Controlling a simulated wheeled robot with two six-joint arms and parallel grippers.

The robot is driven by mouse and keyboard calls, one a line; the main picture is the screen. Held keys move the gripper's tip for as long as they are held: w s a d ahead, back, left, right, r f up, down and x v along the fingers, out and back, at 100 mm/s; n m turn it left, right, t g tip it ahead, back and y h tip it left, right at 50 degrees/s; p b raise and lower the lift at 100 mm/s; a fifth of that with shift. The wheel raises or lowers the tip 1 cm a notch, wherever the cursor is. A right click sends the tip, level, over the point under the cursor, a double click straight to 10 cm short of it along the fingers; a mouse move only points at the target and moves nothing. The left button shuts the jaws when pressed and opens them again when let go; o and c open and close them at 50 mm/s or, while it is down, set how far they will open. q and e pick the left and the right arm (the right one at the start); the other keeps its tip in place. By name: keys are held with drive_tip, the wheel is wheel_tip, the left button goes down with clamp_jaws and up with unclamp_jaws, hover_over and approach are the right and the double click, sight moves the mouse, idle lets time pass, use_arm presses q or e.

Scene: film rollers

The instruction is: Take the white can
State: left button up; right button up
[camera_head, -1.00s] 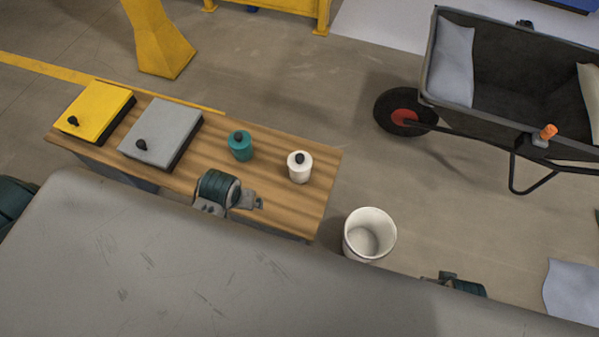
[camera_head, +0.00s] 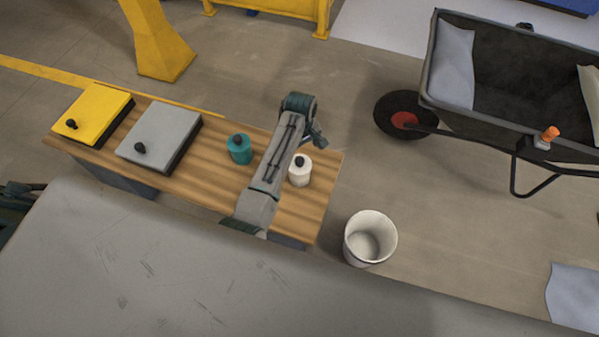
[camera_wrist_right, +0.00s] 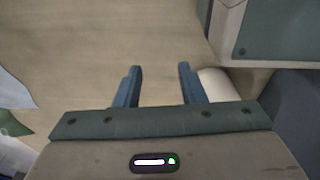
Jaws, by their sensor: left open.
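The white can (camera_head: 300,174) with a dark knob on its lid stands upright at the right end of the wooden table (camera_head: 190,195). My left arm reaches across the table, just left of the can and partly in front of it. My left gripper (camera_head: 316,138) is open, beyond and slightly right of the can in the head view; whether it touches the can cannot be told. In the right wrist view, my right gripper (camera_wrist_right: 158,80) is open, with nothing between its fingers. It is not visible in the head view.
A teal can (camera_head: 239,150) stands left of my left arm. A grey box (camera_head: 160,130) and a yellow box (camera_head: 94,112) sit further left. A white bucket (camera_head: 370,238) stands beside the table's right end. A wheelbarrow (camera_head: 510,90) stands on the floor at right.

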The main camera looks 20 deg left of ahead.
sight(300, 159)
use_arm(q)
wheel_tip(300, 159, down, 5)
drive_tip(key=f, duration=0.5)
drive_tip(key=shift+s+d+b, duration=0.1)
drive_tip(key=shift+s+b, duration=0.2)
drive_tip(key=shift+b, duration=0.05)
drive_tip(key=shift+f, duration=0.2)
drive_tip(key=c, duration=1.2)
drive_tip(key=shift+c, duration=0.2)
use_arm(e)
drive_tip(key=shift+w+a+r, duration=0.15)
drive_tip(key=shift+w+r, duration=0.5)
drive_tip(key=shift+r, duration=0.25)
use_arm(q)
drive_tip(key=shift+r, duration=0.15)
